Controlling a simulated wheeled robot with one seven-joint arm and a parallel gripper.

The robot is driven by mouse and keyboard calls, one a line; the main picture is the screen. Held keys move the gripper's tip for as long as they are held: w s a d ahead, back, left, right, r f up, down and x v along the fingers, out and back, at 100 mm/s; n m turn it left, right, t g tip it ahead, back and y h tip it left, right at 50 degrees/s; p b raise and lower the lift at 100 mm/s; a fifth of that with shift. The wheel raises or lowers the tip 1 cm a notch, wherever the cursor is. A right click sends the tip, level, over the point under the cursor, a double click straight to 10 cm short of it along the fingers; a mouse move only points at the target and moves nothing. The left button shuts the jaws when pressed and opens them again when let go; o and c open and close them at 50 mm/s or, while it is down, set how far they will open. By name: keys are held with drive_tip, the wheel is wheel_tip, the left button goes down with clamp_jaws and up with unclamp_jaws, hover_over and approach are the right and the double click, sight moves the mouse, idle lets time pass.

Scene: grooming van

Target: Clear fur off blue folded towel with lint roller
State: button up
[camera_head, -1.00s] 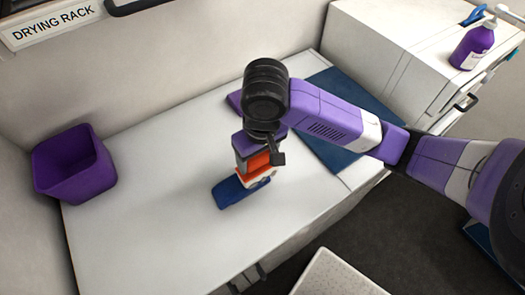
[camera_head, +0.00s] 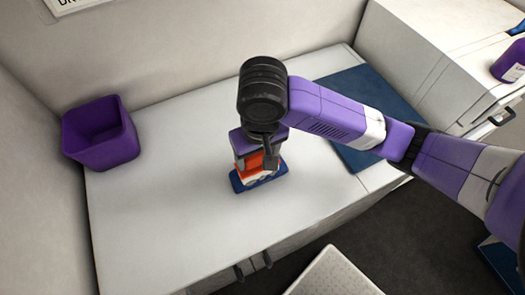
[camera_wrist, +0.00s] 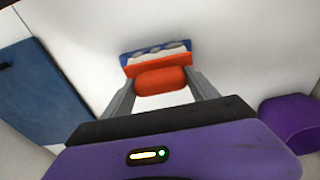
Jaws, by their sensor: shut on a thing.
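My gripper (camera_head: 250,157) is shut on the orange lint roller (camera_wrist: 160,80), with one finger on each side of its orange part in the wrist view. The blue folded towel (camera_head: 238,185) lies on the white counter directly below the roller. Its blue edge also shows beyond the roller in the wrist view (camera_wrist: 125,57). A white strip with grey patches shows there between the orange part and the blue edge; I cannot tell if the patches are fur on the towel or on the roller. The roller hides most of the towel, and contact between them is unclear.
A purple bin (camera_head: 100,135) stands at the counter's left back corner. A flat dark blue mat (camera_head: 375,105) lies at the right. The white counter (camera_head: 160,220) is bare to the left and front. A purple bottle (camera_head: 510,62) stands on the cabinet at upper right.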

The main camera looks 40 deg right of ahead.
drive_tip(key=shift+w+a, duration=0.3)
drive_tip(key=shift+a, duration=0.65)
drive_tip(key=shift+w+a, duration=0.35)
drive_tip(key=shift+a, duration=0.6)
drive_tip(key=shift+w+a, duration=0.3)
drive_tip(key=shift+a, duration=0.65)
drive_tip(key=shift+r, duration=0.15)
drive_tip(key=shift+r, duration=2.9)
drive_tip(key=shift+r, duration=0.1)
drive_tip(key=shift+r, duration=1.4)
